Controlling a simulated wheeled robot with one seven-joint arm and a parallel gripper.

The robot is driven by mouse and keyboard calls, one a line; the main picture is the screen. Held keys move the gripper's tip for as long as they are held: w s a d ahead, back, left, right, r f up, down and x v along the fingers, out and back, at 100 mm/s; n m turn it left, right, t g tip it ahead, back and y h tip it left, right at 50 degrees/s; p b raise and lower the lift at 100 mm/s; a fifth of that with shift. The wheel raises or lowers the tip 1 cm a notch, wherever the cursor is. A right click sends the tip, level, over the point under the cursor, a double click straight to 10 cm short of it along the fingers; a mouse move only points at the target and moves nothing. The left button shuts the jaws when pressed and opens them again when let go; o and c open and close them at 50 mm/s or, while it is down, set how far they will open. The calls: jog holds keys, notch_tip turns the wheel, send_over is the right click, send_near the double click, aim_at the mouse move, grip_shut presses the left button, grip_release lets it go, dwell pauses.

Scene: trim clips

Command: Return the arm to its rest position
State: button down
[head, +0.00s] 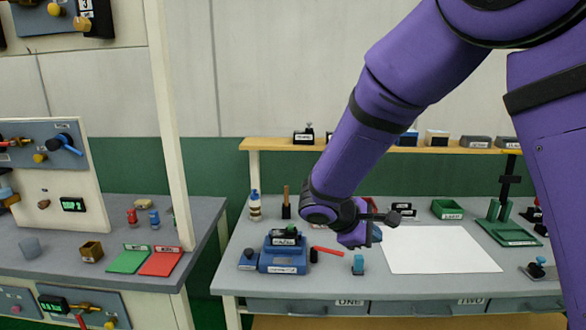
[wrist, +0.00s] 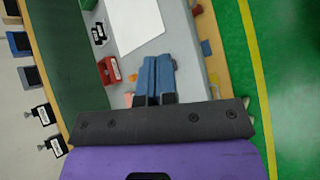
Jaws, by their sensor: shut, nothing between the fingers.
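My purple arm (head: 375,95) reaches down from the upper right of the head view over the right-hand bench. My gripper (head: 377,233) is above the bench, near the left edge of the white sheet (head: 440,250). Its blue fingers are partly hidden behind the wrist in the head view. In the wrist view my gripper (wrist: 154,62) shows its two blue fingers side by side and shut, with nothing between them.
A blue device (head: 285,256), a red bar (head: 328,251) and a small blue block (head: 358,264) are near my gripper. A shelf (head: 270,145) runs behind. A green bin (head: 447,209) is further right. A post (head: 170,120) stands left.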

jog(key=s+d+r+m+g+y, duration=0.2)
jog(key=s+d+r+m+y, duration=0.4)
jog(key=s+d+r, duration=0.55)
jog(key=s+r+m+t+y, duration=0.1)
jog(key=s+r+m, duration=0.1)
jog(key=s, duration=0.5)
jog(key=s+d+r+m+t+y, duration=0.1)
jog(key=s+r+m+t+y, duration=0.1)
jog(key=s, duration=0.6)
jog(key=shift+r+m+t, duration=0.3)
jog(key=shift+r+m, duration=0.55)
jog(key=shift+m, duration=0.55)
jog(key=shift+d, duration=0.1)
